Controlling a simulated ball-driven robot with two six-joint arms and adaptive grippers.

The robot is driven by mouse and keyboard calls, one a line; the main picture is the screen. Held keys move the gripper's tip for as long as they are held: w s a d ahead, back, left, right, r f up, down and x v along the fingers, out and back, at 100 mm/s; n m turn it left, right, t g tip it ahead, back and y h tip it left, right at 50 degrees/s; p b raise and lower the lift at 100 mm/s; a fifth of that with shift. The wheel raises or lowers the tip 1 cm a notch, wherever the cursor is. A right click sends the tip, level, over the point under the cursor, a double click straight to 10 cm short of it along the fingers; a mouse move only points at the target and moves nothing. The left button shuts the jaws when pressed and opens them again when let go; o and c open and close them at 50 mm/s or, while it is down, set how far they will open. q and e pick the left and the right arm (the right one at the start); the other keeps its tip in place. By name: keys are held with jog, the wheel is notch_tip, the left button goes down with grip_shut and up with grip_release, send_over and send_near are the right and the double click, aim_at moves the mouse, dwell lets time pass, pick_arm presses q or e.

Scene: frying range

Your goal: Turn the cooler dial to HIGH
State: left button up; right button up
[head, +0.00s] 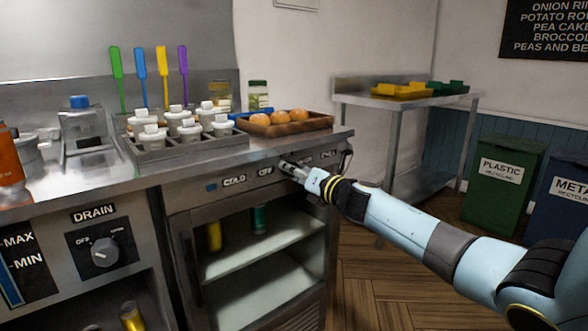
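The cooler (262,258) is an open-fronted steel cabinet with a control strip (210,187) along its top edge. The strip carries the labels "COLD" (235,181) and "OFF" (265,172), with further lettering to the right that is partly covered. My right gripper (287,165) is at the strip, just right of "OFF", its tip touching or very close to the panel. I cannot make out the cooler dial; the gripper likely covers it. Whether the fingers are open or shut is too small to tell. My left gripper is out of view.
Above the cooler, the counter holds a rack (185,145) of white-lidded pots and a wooden tray (285,128) of round brown items. A separate drain dial (103,253) is at left. A side table (400,99) and bins (503,181) stand at right.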

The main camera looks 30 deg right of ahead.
pick_arm(q)
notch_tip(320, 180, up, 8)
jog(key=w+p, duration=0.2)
jog(key=p, duration=0.5)
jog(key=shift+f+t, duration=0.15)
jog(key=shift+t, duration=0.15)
pick_arm(e)
jog(key=shift+f+m, duration=0.1)
jog(key=shift+m, duration=10.5)
pick_arm(q)
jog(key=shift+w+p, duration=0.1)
jog(key=shift+p, duration=0.2)
pick_arm(e)
jog(key=shift+m, duration=0.3)
jog(key=o, duration=1.1)
jog(key=shift+d, duration=0.1)
jog(key=shift+o, duration=0.3)
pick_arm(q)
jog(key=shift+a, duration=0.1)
pick_arm(e)
jog(key=shift+s, duration=0.1)
